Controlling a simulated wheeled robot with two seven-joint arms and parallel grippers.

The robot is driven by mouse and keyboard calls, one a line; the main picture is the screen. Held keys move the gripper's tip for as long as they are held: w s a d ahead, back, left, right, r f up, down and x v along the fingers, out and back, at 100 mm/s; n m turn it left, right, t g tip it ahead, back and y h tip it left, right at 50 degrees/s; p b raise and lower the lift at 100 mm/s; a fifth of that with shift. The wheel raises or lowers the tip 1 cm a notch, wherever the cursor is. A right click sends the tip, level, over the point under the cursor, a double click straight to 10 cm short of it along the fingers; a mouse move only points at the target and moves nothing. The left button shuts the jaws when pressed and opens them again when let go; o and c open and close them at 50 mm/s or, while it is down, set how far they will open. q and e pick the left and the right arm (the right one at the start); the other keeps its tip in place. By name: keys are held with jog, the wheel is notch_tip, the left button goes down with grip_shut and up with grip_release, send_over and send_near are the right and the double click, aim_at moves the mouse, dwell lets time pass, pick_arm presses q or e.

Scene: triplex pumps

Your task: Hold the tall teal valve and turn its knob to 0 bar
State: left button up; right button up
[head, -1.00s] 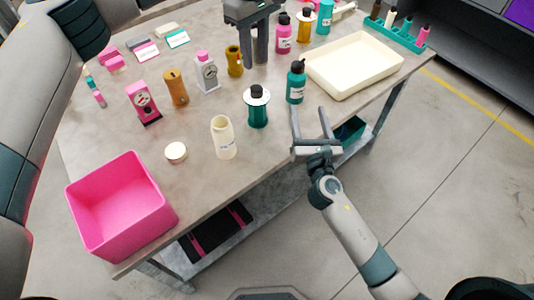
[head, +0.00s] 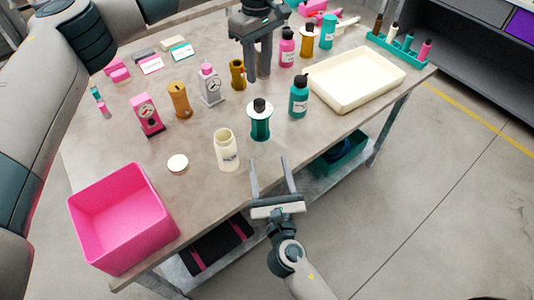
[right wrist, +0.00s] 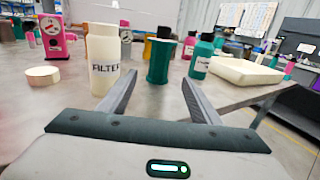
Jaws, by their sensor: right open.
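The tall teal valve (head: 261,127) appears to be the upright teal cylinder with a pale flange and black knob, near the table's front edge. It also stands ahead, between my finger lines, in the right wrist view (right wrist: 159,65). Its scale reading is too small to tell. My right gripper (head: 270,161) is open and empty, at the front table edge, short of the valve and apart from it; its fingers also show in the wrist view (right wrist: 157,88). My left gripper (head: 259,78) points down behind the valve, fingers slightly apart, with nothing seen between them.
A cream filter bottle (head: 226,152) stands just left of the valve, a teal bottle (head: 298,100) to its right. A cream tray (head: 358,80) lies further right. An ochre cup (head: 237,76) stands beside my left gripper. A pink bin (head: 125,215) sits at the front left.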

aim_at(261, 128)
jog(key=w, duration=0.5)
jog(key=w+a, duration=0.1)
jog(key=w, duration=0.5)
jog(key=w+a, duration=0.1)
jog(key=w, duration=0.5)
jog(key=shift+w, duration=0.1)
jog(key=shift+c, duration=0.4)
jog(key=c, duration=1)
pick_arm(q)
jog(key=shift+o, duration=0.6)
pick_arm(e)
jog(key=c, duration=0.3)
pick_arm(q)
jog(key=shift+o, duration=1.4)
pick_arm(e)
jog(key=shift+c, duration=0.2)
pick_arm(q)
notch_tip(261, 128, up, 2)
jog(key=n, duration=2.3)
jog(key=shift+r+n, duration=0.15)
jog(key=shift+n, duration=0.25)
